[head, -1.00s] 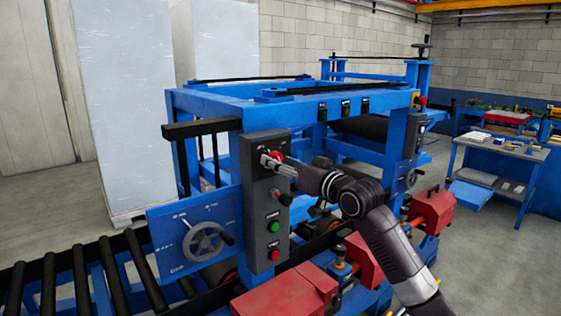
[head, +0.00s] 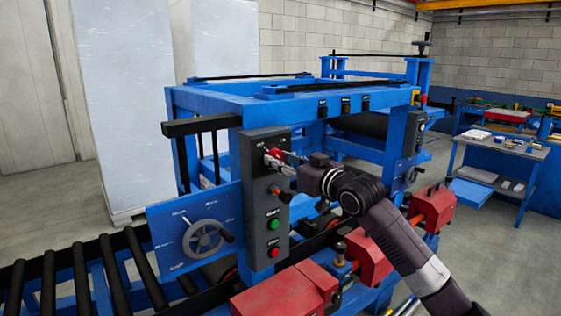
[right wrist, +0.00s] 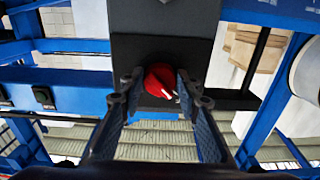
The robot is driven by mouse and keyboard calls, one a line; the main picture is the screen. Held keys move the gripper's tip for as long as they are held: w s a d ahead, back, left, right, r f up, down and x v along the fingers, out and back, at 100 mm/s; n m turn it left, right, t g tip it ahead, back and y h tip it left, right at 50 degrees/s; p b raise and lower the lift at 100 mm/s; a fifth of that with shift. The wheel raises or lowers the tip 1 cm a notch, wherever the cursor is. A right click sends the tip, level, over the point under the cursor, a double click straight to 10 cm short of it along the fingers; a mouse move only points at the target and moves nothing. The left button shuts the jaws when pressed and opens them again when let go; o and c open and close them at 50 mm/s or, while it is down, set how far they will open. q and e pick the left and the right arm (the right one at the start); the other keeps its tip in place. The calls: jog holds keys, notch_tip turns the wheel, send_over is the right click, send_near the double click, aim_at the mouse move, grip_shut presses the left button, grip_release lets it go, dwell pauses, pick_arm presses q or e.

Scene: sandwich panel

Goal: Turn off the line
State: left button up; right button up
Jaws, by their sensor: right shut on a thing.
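The grey control panel (head: 266,200) stands upright on the front of the blue line frame. A red rotary knob (head: 276,154) sits near its top. A green button (head: 274,225) and a red button (head: 274,252) are lower down. My right gripper (head: 273,160) is at the top of the panel, shut on the red knob. In the right wrist view the red knob (right wrist: 160,80) lies between the two fingers of the right gripper (right wrist: 156,90). The fingers partly hide the knob in the head view. My left gripper is not in view.
A handwheel (head: 203,240) is on a blue plate left of the panel. A roller conveyor (head: 80,275) runs at lower left. Red clamp blocks (head: 290,292) sit below the panel. A grey bench (head: 505,150) stands at the right, with open floor before it.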

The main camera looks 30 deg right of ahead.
jog(key=o, duration=1.2)
jog(key=shift+c, duration=0.2)
jog(key=shift+s+f, duration=0.1)
jog(key=shift+s, duration=0.5)
jog(key=s, duration=1)
jog(key=shift+s+d, duration=0.4)
jog(key=shift+d, duration=0.05)
